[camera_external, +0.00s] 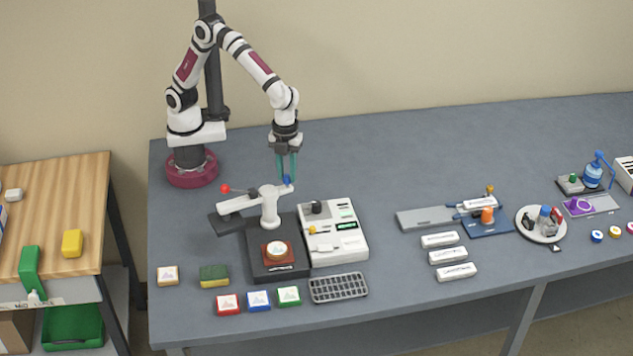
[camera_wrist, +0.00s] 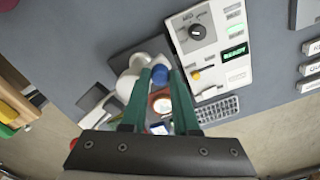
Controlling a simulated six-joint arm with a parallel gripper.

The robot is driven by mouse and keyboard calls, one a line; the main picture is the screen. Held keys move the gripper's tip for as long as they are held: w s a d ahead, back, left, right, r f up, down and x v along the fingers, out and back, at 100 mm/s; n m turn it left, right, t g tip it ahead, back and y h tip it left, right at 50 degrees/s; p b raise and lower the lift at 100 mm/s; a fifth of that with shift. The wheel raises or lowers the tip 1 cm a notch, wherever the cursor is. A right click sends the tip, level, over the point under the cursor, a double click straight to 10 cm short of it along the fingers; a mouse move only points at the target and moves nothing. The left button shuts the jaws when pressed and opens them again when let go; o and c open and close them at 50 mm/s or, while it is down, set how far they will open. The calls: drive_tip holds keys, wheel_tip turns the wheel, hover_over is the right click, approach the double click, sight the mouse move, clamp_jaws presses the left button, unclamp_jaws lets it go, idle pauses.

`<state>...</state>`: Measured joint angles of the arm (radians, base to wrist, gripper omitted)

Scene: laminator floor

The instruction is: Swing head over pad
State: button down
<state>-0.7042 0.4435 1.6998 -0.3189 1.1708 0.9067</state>
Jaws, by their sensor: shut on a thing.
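The white swing press stands on a black base (camera_external: 258,268); its post (camera_external: 269,212) carries a head arm (camera_external: 238,204) pointing left, with a red ball (camera_external: 225,188) near its outer end. A blue knob (camera_external: 289,181) is on the other side of the post. My gripper (camera_external: 288,176) points down and is shut on the blue knob, which shows between the teal fingers in the wrist view (camera_wrist: 159,74). The brown pad (camera_external: 276,262) with a round white piece on top (camera_external: 277,248) sits in front of the post, and the head is not above it.
A white control unit (camera_external: 335,240) with a black dial stands close right of the press. A sponge (camera_external: 214,275), several small coloured blocks (camera_external: 258,301) and a grey grid tray (camera_external: 338,288) lie in front. The table behind the control unit is clear.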

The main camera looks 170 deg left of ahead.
idle(0.3)
drive_tip(key=s+d+n, duration=0.4)
drive_tip(key=d+n, duration=0.1)
drive_tip(key=n, duration=1)
drive_tip(key=shift+d, duration=0.3)
idle(0.5)
drive_tip(key=c, duration=0.7)
unclamp_jaws()
drive_tip(key=shift+o, duration=0.2)
